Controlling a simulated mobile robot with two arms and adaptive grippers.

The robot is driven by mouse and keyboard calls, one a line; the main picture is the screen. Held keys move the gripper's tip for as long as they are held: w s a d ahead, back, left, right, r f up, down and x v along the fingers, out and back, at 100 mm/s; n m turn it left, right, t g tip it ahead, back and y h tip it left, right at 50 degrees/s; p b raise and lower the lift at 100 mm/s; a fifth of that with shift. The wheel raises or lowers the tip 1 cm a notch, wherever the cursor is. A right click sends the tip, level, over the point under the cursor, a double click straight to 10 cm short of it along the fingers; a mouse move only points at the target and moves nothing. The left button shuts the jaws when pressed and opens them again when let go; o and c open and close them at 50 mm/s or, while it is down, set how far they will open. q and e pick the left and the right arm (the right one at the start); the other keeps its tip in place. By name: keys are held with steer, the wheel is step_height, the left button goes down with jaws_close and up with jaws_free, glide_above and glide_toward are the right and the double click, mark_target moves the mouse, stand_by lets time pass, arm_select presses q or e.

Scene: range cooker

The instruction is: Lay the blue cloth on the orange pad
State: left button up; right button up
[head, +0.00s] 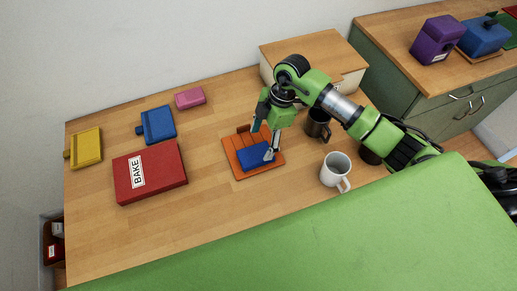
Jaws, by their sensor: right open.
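The orange pad (238,164) lies on the wooden table, right of the red box. The blue cloth (254,157), a small folded block, lies on the right part of the pad. My right gripper (263,146) is directly above the cloth and open. One finger reaches down by the cloth's right side and overlaps it in the picture; I cannot tell whether it touches. My left gripper is not in view.
A red box (160,185) marked BAKE, a blue item (159,124), a yellow item (87,148) and a pink block (190,97) lie left. A white mug (335,170) and a dark mug (317,124) stand right of the pad. The front left table is clear.

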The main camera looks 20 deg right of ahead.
steer(key=v, duration=0.5)
steer(key=shift+d+r+b, duration=0.15)
steer(key=shift+r+b, duration=0.2)
steer(key=shift+r, duration=0.05)
